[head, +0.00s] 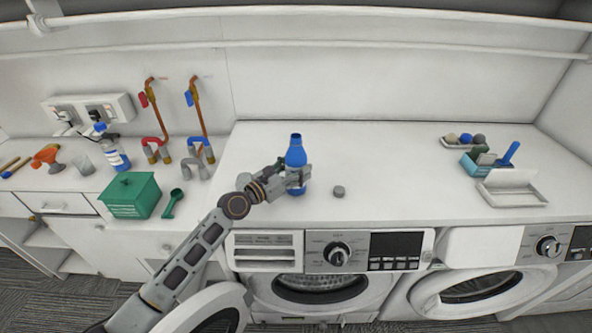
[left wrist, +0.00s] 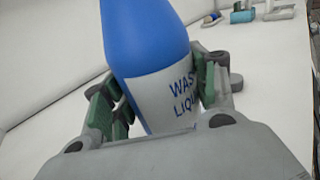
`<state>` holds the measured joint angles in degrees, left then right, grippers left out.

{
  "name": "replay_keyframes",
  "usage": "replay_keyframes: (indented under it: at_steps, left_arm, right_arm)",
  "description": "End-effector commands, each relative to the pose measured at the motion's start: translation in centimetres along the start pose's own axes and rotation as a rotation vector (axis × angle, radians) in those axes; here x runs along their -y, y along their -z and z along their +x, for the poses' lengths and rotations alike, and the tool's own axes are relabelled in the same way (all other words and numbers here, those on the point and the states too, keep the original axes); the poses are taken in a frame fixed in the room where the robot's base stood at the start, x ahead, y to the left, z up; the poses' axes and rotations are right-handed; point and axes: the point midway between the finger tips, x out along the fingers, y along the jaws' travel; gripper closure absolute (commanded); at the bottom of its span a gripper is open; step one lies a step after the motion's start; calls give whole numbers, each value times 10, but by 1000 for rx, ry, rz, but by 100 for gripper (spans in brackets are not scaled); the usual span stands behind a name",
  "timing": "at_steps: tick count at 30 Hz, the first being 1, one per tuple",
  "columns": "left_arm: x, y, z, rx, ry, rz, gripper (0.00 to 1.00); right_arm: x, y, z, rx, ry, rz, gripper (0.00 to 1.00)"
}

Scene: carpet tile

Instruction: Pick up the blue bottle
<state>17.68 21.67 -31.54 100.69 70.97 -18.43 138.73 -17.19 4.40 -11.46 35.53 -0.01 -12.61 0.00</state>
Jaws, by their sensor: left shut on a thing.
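The blue bottle (head: 296,152) stands on the white counter above the washing machine, close to upright in the head view. In the left wrist view the blue bottle (left wrist: 146,38) fills the middle, with a white label reading "WAS… LIQU…". My left gripper (head: 298,177) is shut around the bottle's lower body. In the left wrist view its green-padded fingers (left wrist: 160,98) press on both sides of the bottle. Whether the bottle's base touches the counter is hard to tell. My right gripper is not in view.
A green box (head: 130,196) and green scoop (head: 173,204) are at left, near a spray bottle (head: 113,152). A blue caddy (head: 483,163) and white tray (head: 513,190) are at right. The counter between is clear.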

Motion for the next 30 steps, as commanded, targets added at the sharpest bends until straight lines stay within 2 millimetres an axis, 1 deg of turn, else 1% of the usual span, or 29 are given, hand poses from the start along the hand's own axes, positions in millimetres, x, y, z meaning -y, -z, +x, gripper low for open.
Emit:
replay_keyframes:
  at_steps: [10,14,20,30]
  left_arm:
    - [0,-3,0,4,-1,1,82]
    - [0,-10,0,5,-1,0,82]
    - [0,-30,0,6,-1,1,82]
    - [0,-78,0,7,-1,0,82]
  right_arm:
    - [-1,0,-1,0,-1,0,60]
    - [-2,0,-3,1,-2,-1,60]
    - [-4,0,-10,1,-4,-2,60]
    - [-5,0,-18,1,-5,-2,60]
